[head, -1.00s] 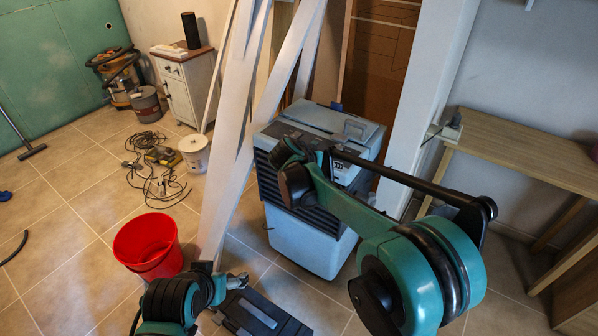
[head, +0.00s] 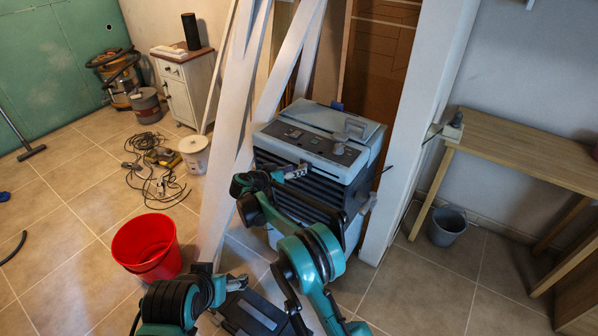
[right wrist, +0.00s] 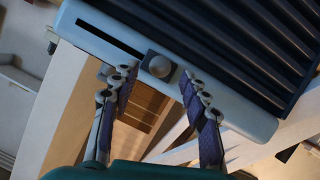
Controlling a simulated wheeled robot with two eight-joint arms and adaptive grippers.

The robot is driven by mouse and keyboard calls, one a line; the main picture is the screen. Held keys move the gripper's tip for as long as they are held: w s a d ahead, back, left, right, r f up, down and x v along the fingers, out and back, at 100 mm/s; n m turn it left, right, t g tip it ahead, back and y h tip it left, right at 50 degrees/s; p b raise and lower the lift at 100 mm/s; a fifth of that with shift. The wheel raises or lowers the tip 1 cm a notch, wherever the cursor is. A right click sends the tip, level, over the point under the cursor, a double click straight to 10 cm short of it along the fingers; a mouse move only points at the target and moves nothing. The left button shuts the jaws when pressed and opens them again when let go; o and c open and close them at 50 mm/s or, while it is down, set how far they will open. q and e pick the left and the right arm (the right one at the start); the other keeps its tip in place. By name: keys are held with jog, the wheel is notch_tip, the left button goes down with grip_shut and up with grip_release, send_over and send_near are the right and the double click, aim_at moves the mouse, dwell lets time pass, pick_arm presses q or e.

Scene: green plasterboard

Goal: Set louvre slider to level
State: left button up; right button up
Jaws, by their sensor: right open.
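The pale blue-grey appliance (head: 345,168) with dark louvre slats (head: 310,190) stands on the floor in the middle of the head view. In the right wrist view its slats (right wrist: 235,45) are at upper right, beside a dark slot (right wrist: 108,33). A round grey slider knob (right wrist: 160,67) sits at the lower right end of the visible slot. My right gripper (head: 298,171) is open at the appliance's front; in the wrist view its fingers (right wrist: 158,95) lie on either side of the knob, apart from it. My left gripper (head: 237,283) is low at bottom left, its jaw state unclear.
White leaning beams (head: 236,125) stand close left of the appliance, and a white post (head: 425,115) stands to its right. A red bucket (head: 148,246) is on the floor at left. A wooden table (head: 525,150) and grey bucket (head: 447,226) are at right.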

jog(key=shift+b+x, duration=0.3)
jog(key=shift+x, duration=1.15)
grip_shut()
send_near(325, 174)
jog(key=x, duration=0.5)
grip_release()
jog(key=shift+s, duration=0.1)
